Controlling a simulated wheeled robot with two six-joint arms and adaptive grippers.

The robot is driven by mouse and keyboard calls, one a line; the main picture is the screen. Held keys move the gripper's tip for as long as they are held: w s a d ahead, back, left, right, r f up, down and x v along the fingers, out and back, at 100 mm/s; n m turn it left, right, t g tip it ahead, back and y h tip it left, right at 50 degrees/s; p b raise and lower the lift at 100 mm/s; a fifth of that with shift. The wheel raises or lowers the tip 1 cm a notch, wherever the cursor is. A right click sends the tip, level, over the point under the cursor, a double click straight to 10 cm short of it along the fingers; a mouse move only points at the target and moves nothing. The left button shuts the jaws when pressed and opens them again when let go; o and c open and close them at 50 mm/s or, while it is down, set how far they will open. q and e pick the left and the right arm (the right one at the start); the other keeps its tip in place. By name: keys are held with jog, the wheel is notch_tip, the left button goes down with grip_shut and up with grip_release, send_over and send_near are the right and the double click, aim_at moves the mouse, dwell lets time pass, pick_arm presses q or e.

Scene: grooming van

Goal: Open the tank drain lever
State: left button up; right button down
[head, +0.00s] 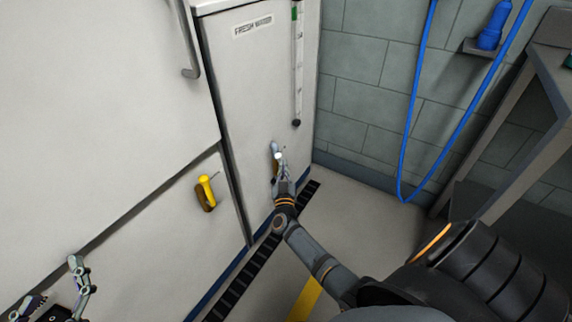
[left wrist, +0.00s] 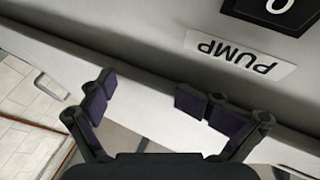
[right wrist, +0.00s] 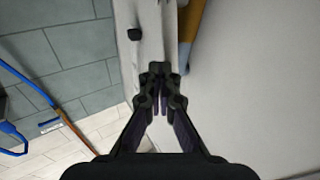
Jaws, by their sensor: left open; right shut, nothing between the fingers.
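The white tank panel (head: 255,95) carries a "FRESH WATER" label. Low on it is a small lever fitting (head: 275,148) with a pale grey-blue part and a brown-orange part, partly hidden by my right gripper (head: 280,168). My right gripper is shut and empty, right at this fitting; I cannot tell whether they touch. In the right wrist view its closed fingertips (right wrist: 160,72) are just below a brown-orange piece (right wrist: 189,25). My left gripper (head: 52,284) is open and empty at lower left; in the left wrist view its fingers (left wrist: 145,95) are spread near a "PUMP" label.
A yellow lever on a brown base (head: 206,192) is on the neighbouring white panel. A sight gauge (head: 298,65) runs down the tank's right side. A blue hose (head: 408,130) hangs on the tiled wall. A black floor grate (head: 240,277) lies along the panels' foot.

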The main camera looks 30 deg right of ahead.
pick_arm(q)
jog(key=s+f+g+p, duration=0.25)
jog(key=f+g, duration=1.05)
jog(key=f, duration=1.2)
jog(key=s+f+g+p, duration=0.2)
jog(key=s+g, duration=0.4)
jog(key=s, duration=0.5)
jog(key=shift+d+f+m+g+p, duration=0.2)
jog(key=shift+f+m+g+p, duration=0.15)
jog(key=shift+f, duration=0.35)
pick_arm(e)
jog(key=shift+w+d+f+m+g+y, duration=0.1)
jog(key=shift+w+f+m+g+y, duration=0.1)
jog(key=shift+w+g, duration=0.15)
jog(key=shift+w+d+f+m+g+y, duration=0.1)
jog(key=shift+w+m+g, duration=0.1)
jog(key=shift+g, duration=0.25)
jog(key=shift+s, duration=0.1)
